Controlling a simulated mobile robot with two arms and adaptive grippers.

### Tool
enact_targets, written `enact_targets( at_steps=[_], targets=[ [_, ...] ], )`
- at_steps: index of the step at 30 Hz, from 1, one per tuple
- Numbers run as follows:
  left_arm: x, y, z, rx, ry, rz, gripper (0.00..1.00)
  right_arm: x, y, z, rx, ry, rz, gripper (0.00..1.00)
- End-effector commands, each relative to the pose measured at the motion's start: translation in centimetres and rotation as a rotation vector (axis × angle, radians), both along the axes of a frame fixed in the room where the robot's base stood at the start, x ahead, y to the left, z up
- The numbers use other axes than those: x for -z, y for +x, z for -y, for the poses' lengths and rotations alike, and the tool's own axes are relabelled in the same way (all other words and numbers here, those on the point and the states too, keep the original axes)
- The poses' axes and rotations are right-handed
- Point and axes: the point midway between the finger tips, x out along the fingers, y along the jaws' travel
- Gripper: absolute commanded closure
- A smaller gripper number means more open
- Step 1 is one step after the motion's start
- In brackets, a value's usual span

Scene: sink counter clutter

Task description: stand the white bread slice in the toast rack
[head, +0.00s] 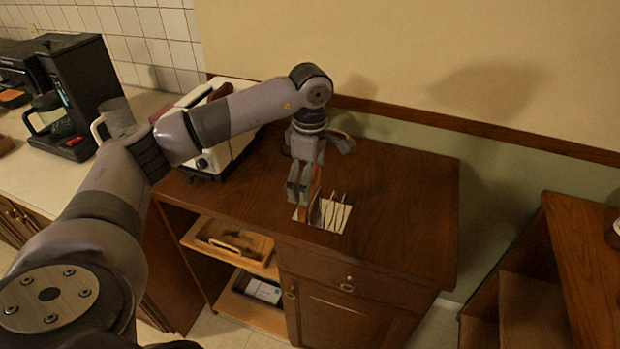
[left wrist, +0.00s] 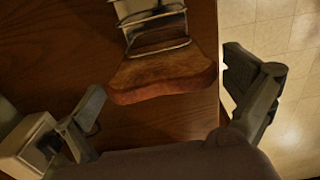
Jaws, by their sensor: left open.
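The toast rack (head: 336,213), with thin metal loops on a pale base, stands on the brown wooden cabinet top. It also shows at the top of the left wrist view (left wrist: 150,18). The bread slice (left wrist: 165,75) shows its brown crust edge at the near end of the rack, seemingly upright; how deep it sits in the slot is hidden. My left gripper (head: 303,190) is above the near-left end of the rack. In the left wrist view its fingers (left wrist: 165,80) are spread wide, one on each side of the slice, apart from it. My right gripper is not in view.
A white toaster (head: 228,150) stands at the cabinet's back left, partly behind my arm. A coffee maker (head: 82,95) and a glass mug (head: 118,118) are on the pale counter at left. The cabinet top (head: 400,195) right of the rack is clear.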

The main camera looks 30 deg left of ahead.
Motion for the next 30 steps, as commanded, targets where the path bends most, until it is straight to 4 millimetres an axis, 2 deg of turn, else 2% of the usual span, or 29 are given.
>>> enact_targets(
  at_steps=[5,8,19,22,30],
  targets=[
    [-0.6,0.0,0.0,0.000,0.000,0.001,0.00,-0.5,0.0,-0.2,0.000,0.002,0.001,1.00],
    [-1.5,0.1,0.1,0.001,-0.001,0.004,0.00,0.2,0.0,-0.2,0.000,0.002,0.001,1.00],
    [-9.3,0.2,0.1,0.000,-0.002,0.006,0.00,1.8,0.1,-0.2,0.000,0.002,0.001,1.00],
    [-11.1,0.1,0.0,-0.001,0.001,0.004,0.00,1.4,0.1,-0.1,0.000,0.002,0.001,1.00],
    [-12.4,0.1,0.0,0.000,-0.001,0.001,0.00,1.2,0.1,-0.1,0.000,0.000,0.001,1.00]
  ],
)
